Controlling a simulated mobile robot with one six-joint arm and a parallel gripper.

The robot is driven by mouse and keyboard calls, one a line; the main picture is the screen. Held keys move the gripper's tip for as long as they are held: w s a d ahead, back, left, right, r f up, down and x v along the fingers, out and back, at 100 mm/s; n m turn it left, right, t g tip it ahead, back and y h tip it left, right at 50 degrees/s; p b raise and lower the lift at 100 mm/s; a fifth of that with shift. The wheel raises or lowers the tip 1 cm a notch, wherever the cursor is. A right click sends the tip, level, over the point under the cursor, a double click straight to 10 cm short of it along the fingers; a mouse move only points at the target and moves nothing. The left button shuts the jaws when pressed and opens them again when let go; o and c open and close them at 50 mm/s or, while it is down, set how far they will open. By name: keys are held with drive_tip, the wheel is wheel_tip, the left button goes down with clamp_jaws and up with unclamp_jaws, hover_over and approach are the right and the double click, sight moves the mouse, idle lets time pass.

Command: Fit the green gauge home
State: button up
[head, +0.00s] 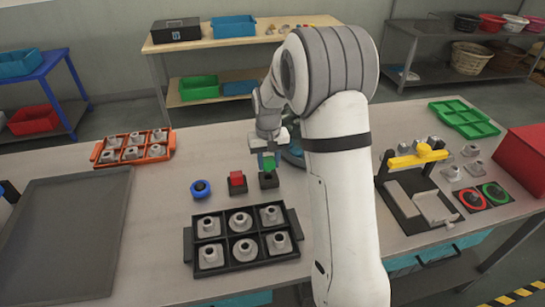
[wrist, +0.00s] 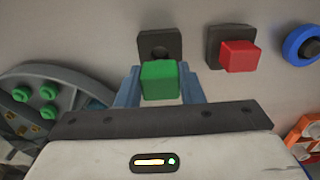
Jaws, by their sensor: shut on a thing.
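The green gauge (head: 269,163) is a small green block. My gripper (head: 267,160) is shut on it and holds it just above a dark square base (head: 268,181). In the wrist view the green gauge (wrist: 160,80) sits between the two blue-grey fingers (wrist: 160,88). The dark base (wrist: 160,44) shows just beyond it, with part of a round hole visible. The gauge's lower end is hidden, so I cannot tell whether it touches the base.
A red block (head: 237,180) on a similar dark base stands close left, then a blue ring-shaped piece (head: 200,189). A black tray of grey parts (head: 189,240) lies in front. A wheel-like fixture (wrist: 45,95) is near the gripper. A yellow-topped fixture (head: 418,157) stands right.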

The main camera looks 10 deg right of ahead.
sight(269, 169)
drive_tip(key=shift+f+b, duration=0.3)
drive_tip(key=shift+f, duration=0.6)
drive_tip(key=shift+s, duration=0.15)
drive_tip(key=shift+f+b, duration=0.95)
drive_tip(key=shift+f, duration=0.1)
idle(3.1)
drive_tip(key=o, duration=1.1)
wheel_tip(269, 169, up, 7)
drive_tip(key=shift+r+b, duration=0.15)
drive_tip(key=shift+b, duration=0.3)
drive_tip(key=shift+r, duration=0.25)
